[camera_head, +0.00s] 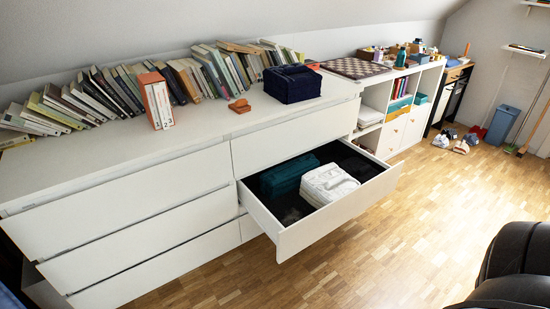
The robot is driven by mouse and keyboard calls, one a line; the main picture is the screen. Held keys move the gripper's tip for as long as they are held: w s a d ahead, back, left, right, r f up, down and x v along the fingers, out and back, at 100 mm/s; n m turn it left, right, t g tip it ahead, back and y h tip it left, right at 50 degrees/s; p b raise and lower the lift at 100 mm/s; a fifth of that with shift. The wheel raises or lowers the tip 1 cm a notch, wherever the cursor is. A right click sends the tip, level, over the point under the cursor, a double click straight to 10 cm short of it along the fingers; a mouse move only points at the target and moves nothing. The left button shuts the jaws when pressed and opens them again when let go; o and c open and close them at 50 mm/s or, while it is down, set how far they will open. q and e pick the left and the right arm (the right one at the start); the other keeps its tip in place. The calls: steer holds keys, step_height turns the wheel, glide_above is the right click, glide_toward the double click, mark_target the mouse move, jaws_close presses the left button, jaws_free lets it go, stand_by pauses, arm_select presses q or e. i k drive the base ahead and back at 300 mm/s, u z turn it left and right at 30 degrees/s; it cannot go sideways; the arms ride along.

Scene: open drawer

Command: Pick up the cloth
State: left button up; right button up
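Several folded cloths are in view. A dark navy folded cloth (291,85) lies on top of the white dresser (214,119), close to its front edge. Black folded fabric (361,167) lies at the drawer's right end. No gripper of mine shows, and nothing is touching the cloths from above.
A row of books (120,90) stands along the wall on the dresser, with an orange and white box (156,100) before it. A white shelf unit (401,114) with a chessboard (354,68) stands to the right. Open wood floor (430,215) lies in front. Black padded shapes fill the lower right.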

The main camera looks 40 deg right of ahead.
mark_target(241, 107)
steer(key=z, duration=0.65)
steer(key=i, duration=1.75)
steer(key=u, duration=0.8)
